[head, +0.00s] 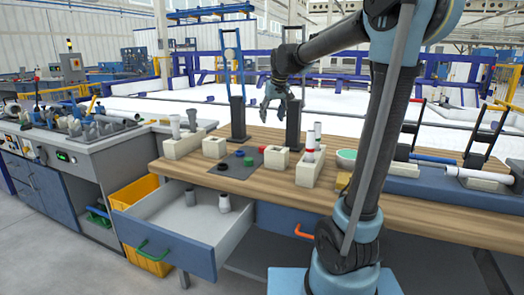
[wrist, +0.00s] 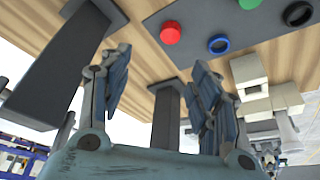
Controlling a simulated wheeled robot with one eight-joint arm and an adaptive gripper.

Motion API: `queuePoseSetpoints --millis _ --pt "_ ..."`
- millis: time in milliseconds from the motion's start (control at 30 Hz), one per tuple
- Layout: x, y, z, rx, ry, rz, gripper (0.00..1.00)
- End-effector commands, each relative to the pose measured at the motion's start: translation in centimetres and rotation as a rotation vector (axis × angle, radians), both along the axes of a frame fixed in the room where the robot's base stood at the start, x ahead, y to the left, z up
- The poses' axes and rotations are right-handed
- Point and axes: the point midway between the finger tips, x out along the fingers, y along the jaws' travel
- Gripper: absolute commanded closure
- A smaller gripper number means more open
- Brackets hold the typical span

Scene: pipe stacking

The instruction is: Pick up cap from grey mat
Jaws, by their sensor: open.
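The grey mat (head: 240,173) lies on the wooden workbench, with several small caps on it. In the wrist view, the mat (wrist: 200,22) holds a red cap (wrist: 170,33), a green cap (wrist: 250,3), a blue ring-shaped cap (wrist: 218,44) and a black ring-shaped cap (wrist: 298,13). My gripper (head: 281,108) is open and empty, well above the back of the bench and apart from the caps. Its spread fingers show in the wrist view (wrist: 160,62).
Dark upright posts (head: 237,118) rise at the bench's back edge. An open drawer (head: 180,225) holds two grey fittings.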

Motion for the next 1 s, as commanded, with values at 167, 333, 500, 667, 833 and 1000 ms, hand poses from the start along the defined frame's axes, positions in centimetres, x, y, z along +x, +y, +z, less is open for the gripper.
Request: queuePoseSetpoints --millis 167,333,500,667,833,1000 --pt "0.7 2.3 -2.9 0.000 0.000 0.023 0.43" --pt "1.5 3.3 -5.7 0.000 0.000 0.030 0.43" --pt "2.4 4.0 -8.4 0.000 0.000 0.034 0.43" --pt "2.9 4.3 -9.9 0.000 0.000 0.034 0.43" --pt "3.0 4.4 -10.5 0.000 0.000 0.034 0.43" --pt "3.1 4.6 -12.5 0.000 0.000 0.034 0.43"
